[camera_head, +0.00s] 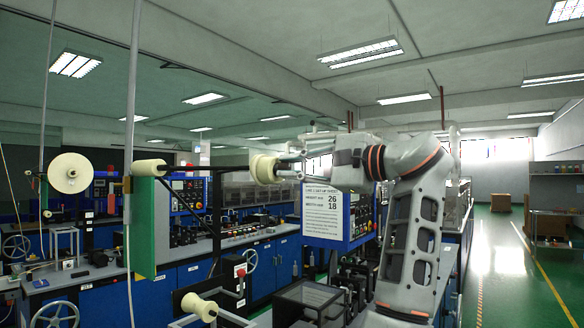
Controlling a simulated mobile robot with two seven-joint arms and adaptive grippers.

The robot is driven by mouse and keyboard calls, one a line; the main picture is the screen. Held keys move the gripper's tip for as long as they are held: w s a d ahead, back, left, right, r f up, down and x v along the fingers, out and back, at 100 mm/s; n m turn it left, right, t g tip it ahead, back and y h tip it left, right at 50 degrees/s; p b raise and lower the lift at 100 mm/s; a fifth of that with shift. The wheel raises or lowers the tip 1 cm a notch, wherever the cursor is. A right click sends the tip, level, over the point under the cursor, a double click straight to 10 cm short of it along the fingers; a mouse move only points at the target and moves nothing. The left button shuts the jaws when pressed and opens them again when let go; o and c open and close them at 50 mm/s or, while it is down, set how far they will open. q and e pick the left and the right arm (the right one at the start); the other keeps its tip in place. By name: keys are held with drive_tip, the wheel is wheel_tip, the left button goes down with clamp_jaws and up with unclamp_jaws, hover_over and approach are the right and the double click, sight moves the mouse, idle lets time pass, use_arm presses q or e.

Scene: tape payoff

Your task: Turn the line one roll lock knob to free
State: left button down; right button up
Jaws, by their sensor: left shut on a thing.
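My left gripper (285,163) is at the middle of the head view, pointing left, at the right-hand face of a small cream roll (263,168). Its fingers are shut on a small part at the middle of that face, where the roll lock knob sits. The knob is mostly hidden by the fingers, so its setting cannot be read. My right gripper is not in view.
A white set-up sheet (322,212) hangs just below my gripper, in front of a blue control panel (361,217). Other cream rolls show at left (72,173) and low in front (199,307). A long workbench (190,252) runs behind. The aisle (505,262) at right is clear.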

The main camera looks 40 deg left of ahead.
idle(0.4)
use_arm(q)
drive_tip(key=c, duration=2)
unclamp_jaws()
